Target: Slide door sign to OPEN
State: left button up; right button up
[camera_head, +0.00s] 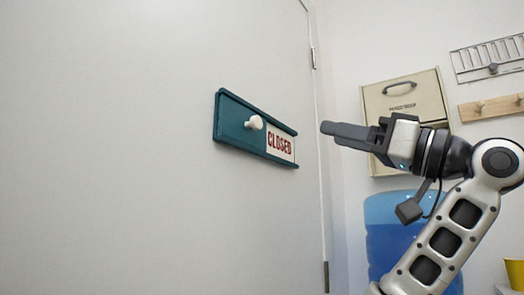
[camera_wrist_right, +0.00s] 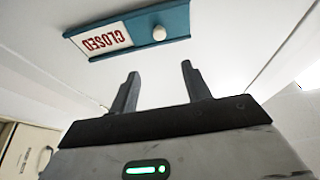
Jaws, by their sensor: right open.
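The door sign (camera_head: 235,132) is a teal sliding plate on the pale door, with a white panel reading CLOSED in red at its right part. A white round knob (camera_head: 254,122) sticks out near its middle. In the right wrist view the sign (camera_wrist_right: 178,21) shows upside down, with the knob (camera_wrist_right: 159,33) beyond my fingertips. My right gripper (camera_head: 325,128) is to the right of the sign in the head view, apart from it. In the right wrist view its two fingers (camera_wrist_right: 160,70) are spread with nothing between them. My left gripper is not in view.
The door (camera_head: 130,200) is flat and clear around the sign. A hinge-side edge runs just right of it. On the right wall are a beige box (camera_head: 408,98), a wire rack (camera_head: 490,58) and a wooden peg rail (camera_head: 492,108). A blue container (camera_head: 385,235) stands below, behind my right arm.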

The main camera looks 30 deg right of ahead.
aim_at(259, 122)
jog(key=p+x, duration=0.1)
jog(key=x, duration=0.8)
jog(key=p+x, duration=0.1)
jog(key=x, duration=0.4)
jog(key=shift+w+a+f+p, duration=0.15)
jog(key=shift+w+a+p, duration=0.15)
jog(key=shift+w, duration=0.1)
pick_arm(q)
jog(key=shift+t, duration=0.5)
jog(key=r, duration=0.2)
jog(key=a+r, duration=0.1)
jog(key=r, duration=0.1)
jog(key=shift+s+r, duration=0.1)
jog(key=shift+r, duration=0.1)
pick_arm(e)
jog(key=shift+w+a, duration=0.1)
jog(key=shift+w, duration=0.25)
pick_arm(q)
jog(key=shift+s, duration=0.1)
